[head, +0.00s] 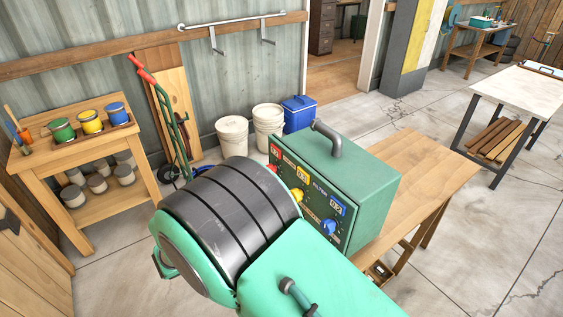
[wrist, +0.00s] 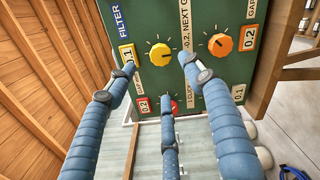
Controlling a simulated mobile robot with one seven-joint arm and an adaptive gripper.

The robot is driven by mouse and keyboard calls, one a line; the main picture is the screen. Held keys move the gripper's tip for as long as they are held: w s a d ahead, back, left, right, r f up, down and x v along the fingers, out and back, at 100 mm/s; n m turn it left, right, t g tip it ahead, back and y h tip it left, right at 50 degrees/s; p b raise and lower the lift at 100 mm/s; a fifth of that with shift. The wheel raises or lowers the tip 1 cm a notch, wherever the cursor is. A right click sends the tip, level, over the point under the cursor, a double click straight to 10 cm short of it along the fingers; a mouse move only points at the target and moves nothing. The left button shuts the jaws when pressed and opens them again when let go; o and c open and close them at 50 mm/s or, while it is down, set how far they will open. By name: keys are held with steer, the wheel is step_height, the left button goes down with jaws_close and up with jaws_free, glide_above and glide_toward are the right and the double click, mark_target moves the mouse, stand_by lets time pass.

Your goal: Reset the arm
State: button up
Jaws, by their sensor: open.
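My gripper (wrist: 160,74) is open in the wrist view, its blue segmented fingers spread and nothing between them. The fingertips point at the front panel of a green box (wrist: 200,14), in front of its knobs. A yellow knob (wrist: 160,54) lies between the upper fingertips, an orange knob (wrist: 220,44) to the right, and a red one behind the lower finger. Whether the fingertips touch the panel I cannot tell. In the head view my green and black arm fills the front and hides my gripper. The green box (head: 371,179) stands there just beyond the arm.
The box sits on a wooden table (head: 437,160). At left a wooden shelf stand (head: 38,158) holds paint cans. A red and green hand truck (head: 178,135), white buckets (head: 232,135) and a blue bin (head: 299,113) stand along the wall.

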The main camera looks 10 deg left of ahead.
steer(key=shift+d, duration=0.1)
steer(key=s+d+r+m+g+y+p, duration=0.15)
steer(key=d+r+m+g+y, duration=0.75)
steer(key=d+r, duration=0.9)
steer(key=s+d+r+m+t+y+b, duration=0.1)
steer(key=s+d+m+y, duration=0.2)
steer(key=s+d, duration=1.6)
steer(key=s+m, duration=0.2)
steer(key=m, duration=0.1)
steer(key=shift+s+m+t+y, duration=0.3)
steer(key=shift+t+y, duration=0.1)
steer(key=shift+r, duration=0.1)
stand_by(0.7)
